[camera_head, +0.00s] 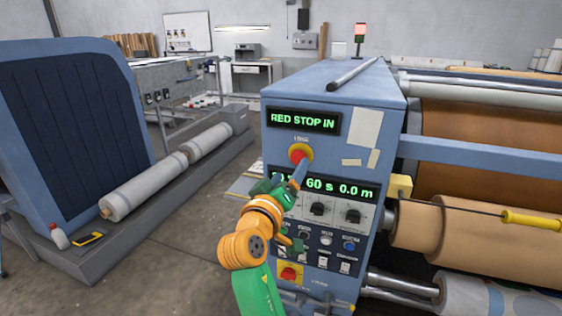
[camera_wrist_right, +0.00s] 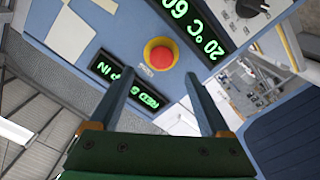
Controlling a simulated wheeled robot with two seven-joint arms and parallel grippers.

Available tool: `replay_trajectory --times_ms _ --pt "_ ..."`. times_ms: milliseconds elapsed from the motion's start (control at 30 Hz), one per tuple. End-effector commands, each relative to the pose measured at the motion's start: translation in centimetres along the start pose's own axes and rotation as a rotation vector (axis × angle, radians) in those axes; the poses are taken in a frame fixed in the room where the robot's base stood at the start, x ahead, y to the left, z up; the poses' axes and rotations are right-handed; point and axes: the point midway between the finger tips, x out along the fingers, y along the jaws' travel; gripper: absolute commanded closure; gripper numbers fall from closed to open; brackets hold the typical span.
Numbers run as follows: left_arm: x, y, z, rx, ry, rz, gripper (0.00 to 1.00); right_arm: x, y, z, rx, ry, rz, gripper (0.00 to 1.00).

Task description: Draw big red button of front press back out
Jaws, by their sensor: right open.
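The big red button (camera_head: 299,152) sits on a yellow collar on the front panel of the blue press (camera_head: 330,92). Above it a display (camera_head: 303,120) reads "RED STOP IN". My right gripper (camera_head: 302,166) is just in front of the panel, its fingers pointing at the button from slightly below. In the right wrist view the red button (camera_wrist_right: 160,55) shows between and beyond the two open fingertips (camera_wrist_right: 159,78). I see no contact between fingers and button. My left gripper is not in view.
A lower display (camera_head: 335,188), knobs and small buttons fill the panel below. A second red knob on yellow (camera_head: 290,274) is near its bottom. A loose bar (camera_head: 352,74) lies on top of the press. Wrapped rolls (camera_head: 165,175) lie left; the floor between is open.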

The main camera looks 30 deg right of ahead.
Motion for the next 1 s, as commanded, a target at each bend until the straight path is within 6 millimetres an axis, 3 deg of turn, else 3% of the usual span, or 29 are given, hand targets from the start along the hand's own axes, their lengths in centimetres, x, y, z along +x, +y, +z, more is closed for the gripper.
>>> replay_trajectory --times_ms 300,633,900,933,1000 --pt "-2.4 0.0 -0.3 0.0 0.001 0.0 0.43 5.8 0.2 -0.3 -0.005 0.0 0.003 0.19" --pt "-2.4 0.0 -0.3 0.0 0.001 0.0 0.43 6.6 -0.1 0.0 -0.002 0.0 -0.001 0.21" --pt "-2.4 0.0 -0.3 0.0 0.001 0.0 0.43 6.6 -0.1 0.0 -0.002 0.0 -0.002 0.94" --pt "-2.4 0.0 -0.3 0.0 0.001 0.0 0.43 6.6 -0.1 0.0 -0.002 0.0 -0.002 1.0" --pt "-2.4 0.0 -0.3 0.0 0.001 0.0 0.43 6.6 -0.1 0.0 -0.002 0.0 -0.002 1.0"
